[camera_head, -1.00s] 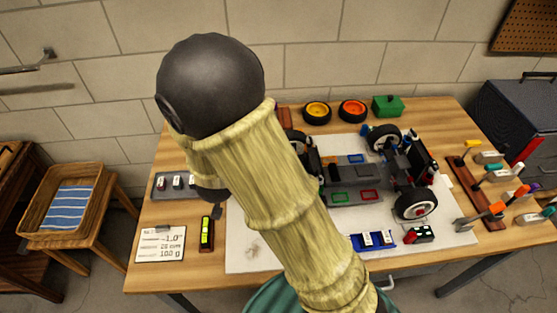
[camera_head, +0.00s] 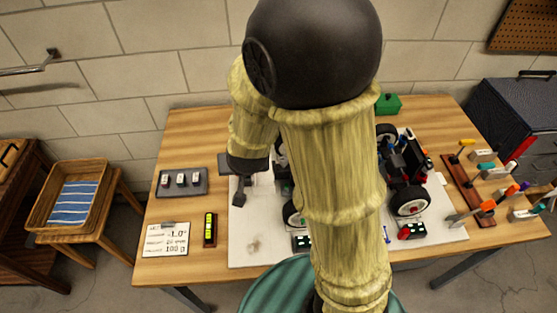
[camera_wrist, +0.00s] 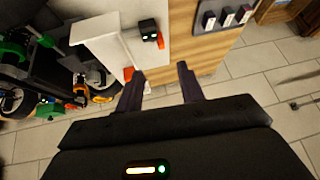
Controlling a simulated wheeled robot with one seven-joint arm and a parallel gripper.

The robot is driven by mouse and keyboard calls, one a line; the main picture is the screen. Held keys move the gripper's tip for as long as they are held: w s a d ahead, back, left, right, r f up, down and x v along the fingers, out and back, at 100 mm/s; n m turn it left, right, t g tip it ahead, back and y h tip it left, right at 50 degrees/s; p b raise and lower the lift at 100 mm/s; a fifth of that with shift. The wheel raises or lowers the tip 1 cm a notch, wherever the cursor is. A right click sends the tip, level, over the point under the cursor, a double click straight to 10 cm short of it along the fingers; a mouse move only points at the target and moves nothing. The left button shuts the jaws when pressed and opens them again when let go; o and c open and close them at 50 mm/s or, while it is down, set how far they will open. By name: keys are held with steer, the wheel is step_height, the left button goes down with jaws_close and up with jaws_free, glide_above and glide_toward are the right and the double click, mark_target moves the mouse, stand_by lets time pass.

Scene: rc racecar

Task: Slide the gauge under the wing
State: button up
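The race car (camera_head: 405,165) sits on the white mat at the right, largely behind my arm; a dark upright panel with red edges, perhaps its wing (camera_head: 412,150), rises at its right end. I cannot tell which object is the gauge: a yellow-green level (camera_head: 209,229) lies on the bench at the left, and a small black block with green marks (camera_head: 302,242) stands on the mat, half hidden by my arm. A similar block shows in the wrist view (camera_wrist: 148,28). My gripper (camera_wrist: 160,72) is open and empty, above the mat's left part in the head view (camera_head: 240,190).
A grey tray (camera_head: 180,191) with several small parts and a printed card (camera_head: 165,240) lie at the left. The white mat (camera_head: 255,245) has bare room at its front left. A red-and-black block (camera_head: 411,231) and a tool rack (camera_head: 468,190) are at the right.

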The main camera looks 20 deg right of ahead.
steer(key=s+d+r+n+g+p, duration=0.1)
steer(key=s+d+r+g+p, duration=0.2)
steer(key=s+d+r, duration=0.3)
steer(key=shift+s+d+r, duration=0.25)
steer(key=shift+s+d, duration=0.45)
steer(key=shift+d, duration=0.2)
steer(key=w+a+f+m+t+h+b, duration=0.2)
steer(key=w+a+f+t+b, duration=0.3)
steer(key=w+a+f, duration=0.5)
steer(key=shift+a+f+b, duration=0.15)
steer(key=shift+f+b, duration=0.6)
steer(key=shift+b, duration=0.1)
steer(key=b+x, duration=0.1)
steer(key=x, duration=0.7)
steer(key=b+x, duration=0.1)
steer(key=x, duration=0.8)
steer(key=shift+w+d+r, duration=0.1)
steer(key=shift+w+d, duration=0.15)
steer(key=shift+w, duration=0.1)
